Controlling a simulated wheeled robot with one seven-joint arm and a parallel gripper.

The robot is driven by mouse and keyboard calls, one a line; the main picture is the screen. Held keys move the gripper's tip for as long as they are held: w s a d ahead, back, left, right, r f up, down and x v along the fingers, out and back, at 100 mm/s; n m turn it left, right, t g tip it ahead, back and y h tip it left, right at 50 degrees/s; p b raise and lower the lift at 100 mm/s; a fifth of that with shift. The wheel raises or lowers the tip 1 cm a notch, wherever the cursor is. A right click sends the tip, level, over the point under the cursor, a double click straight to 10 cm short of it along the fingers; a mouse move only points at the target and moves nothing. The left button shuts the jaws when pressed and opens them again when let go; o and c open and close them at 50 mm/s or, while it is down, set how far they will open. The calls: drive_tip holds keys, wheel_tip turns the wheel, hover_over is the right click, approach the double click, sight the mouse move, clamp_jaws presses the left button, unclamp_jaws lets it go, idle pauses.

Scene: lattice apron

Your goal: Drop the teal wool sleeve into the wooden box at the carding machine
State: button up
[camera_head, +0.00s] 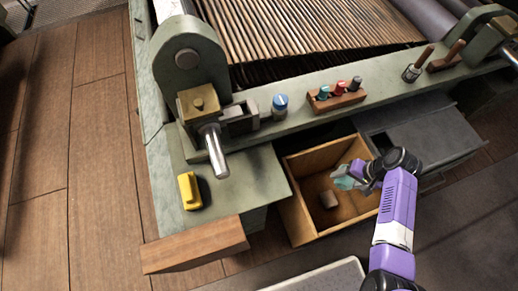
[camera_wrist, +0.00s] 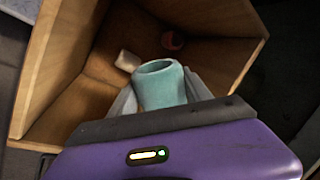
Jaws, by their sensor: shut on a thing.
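The teal wool sleeve (camera_wrist: 161,87) is a short hollow tube, held between the fingers of my gripper (camera_wrist: 165,92) in the wrist view. In the head view my gripper (camera_head: 352,172) is at the right side of the wooden box (camera_head: 296,222), with the teal sleeve (camera_head: 344,183) showing at its tip. The wooden box (camera_wrist: 62,58) is open at the top, and the sleeve appears over its opening. I cannot tell how far the sleeve is above the box floor. The carding machine (camera_head: 300,40) stands behind the box.
A yellow object (camera_head: 189,190) lies on the green ledge. A grey box (camera_head: 425,135) stands right of the wooden box.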

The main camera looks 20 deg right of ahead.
drive_tip(key=o, duration=1.1)
drive_tip(key=shift+c, duration=0.2)
drive_tip(key=shift+r, duration=0.15)
drive_tip(key=p+v, duration=0.1)
drive_tip(key=v, duration=0.6)
drive_tip(key=shift+s+r, duration=0.1)
drive_tip(key=shift+r, duration=0.15)
